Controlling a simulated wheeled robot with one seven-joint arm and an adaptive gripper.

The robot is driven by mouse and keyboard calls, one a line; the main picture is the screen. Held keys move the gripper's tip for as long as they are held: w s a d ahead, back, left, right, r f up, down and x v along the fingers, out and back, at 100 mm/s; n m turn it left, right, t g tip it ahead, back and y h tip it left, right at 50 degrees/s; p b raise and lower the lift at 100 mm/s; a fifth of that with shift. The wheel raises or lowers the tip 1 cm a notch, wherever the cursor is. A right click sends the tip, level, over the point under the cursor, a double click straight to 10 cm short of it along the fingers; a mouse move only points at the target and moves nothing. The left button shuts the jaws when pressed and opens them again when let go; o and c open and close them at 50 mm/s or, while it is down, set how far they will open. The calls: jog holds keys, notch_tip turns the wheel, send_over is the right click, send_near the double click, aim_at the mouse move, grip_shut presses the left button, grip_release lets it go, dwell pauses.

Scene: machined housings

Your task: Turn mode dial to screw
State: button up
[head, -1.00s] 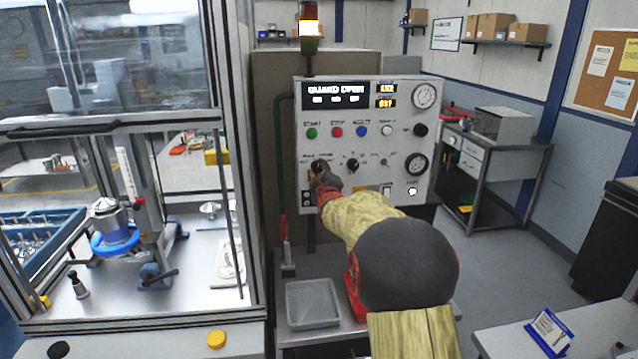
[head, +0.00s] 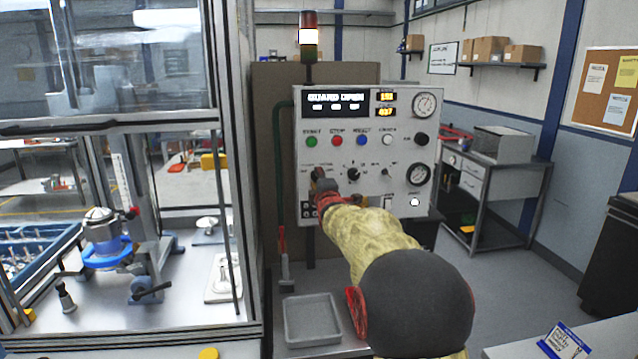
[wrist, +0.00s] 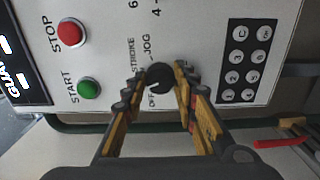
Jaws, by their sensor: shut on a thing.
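A black rotary knob (wrist: 158,77) stands on the white control panel (wrist: 110,25). Labels reading OFF, JOG and STROKE are printed around it. In the wrist view the two yellow and black fingers of my gripper (wrist: 160,82) lie on either side of the knob, closed on it. In the head view my gripper (head: 322,186) is at the lower left of the panel (head: 400,205) and hides most of this knob. The knob's exact pointer direction is hard to read. No label reading "screw" is legible.
A second black dial (head: 353,173) sits just right of my gripper. Green (head: 312,142), red (head: 337,141) and blue (head: 362,140) buttons are above. A keypad (wrist: 246,62) is beside the knob. A grey tray (head: 312,320) lies below; a glazed machine frame (head: 240,200) stands left.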

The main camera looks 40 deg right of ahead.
jog(key=o, duration=1.2)
jog(key=shift+c, duration=0.2)
jog(key=shift+s+a, duration=0.1)
jog(key=v, duration=1.1)
jog(key=shift+s+a, duration=0.25)
jog(key=shift+s, duration=0.05)
jog(key=shift+f, duration=0.1)
